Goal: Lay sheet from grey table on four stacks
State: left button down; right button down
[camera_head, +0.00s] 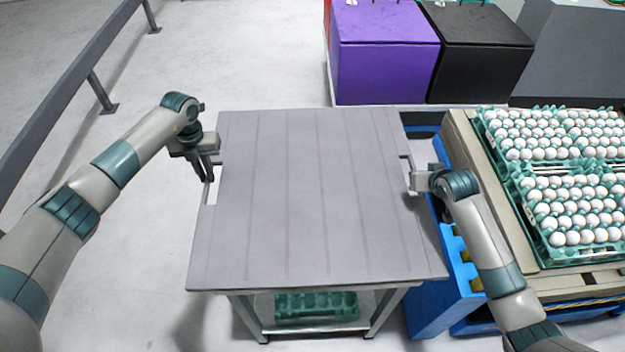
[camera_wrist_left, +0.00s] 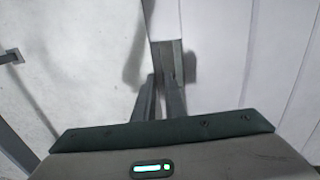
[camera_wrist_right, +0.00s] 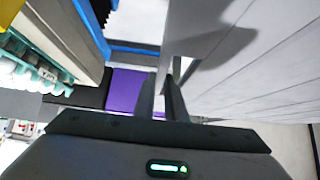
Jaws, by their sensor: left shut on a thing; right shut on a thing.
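The grey ribbed sheet (camera_head: 310,190) is level in front of me in the head view, over the grey table (camera_head: 385,312), covering most of its top. I cannot tell how much gap lies between them. My left gripper (camera_head: 208,174) is shut on the sheet's left edge at a cut-out; its fingers also show in the left wrist view (camera_wrist_left: 162,88). My right gripper (camera_head: 413,180) is shut on the sheet's right edge at the opposite cut-out, also seen in the right wrist view (camera_wrist_right: 163,90). The egg tray stacks (camera_head: 523,183), topped with white eggs, stand at the right.
A green tray (camera_head: 315,308) sits on the table's lower shelf. Purple (camera_head: 387,65) and black (camera_head: 480,60) boxes stand at the back. A blue crate (camera_head: 432,300) is between table and stacks. A grey rail (camera_head: 65,85) runs along the left; floor there is clear.

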pick_arm(q)
jog(key=shift+w+r, duration=0.1)
jog(key=shift+r, duration=0.15)
pick_arm(e)
jog(key=shift+w+r, duration=0.1)
jog(key=shift+r, duration=0.2)
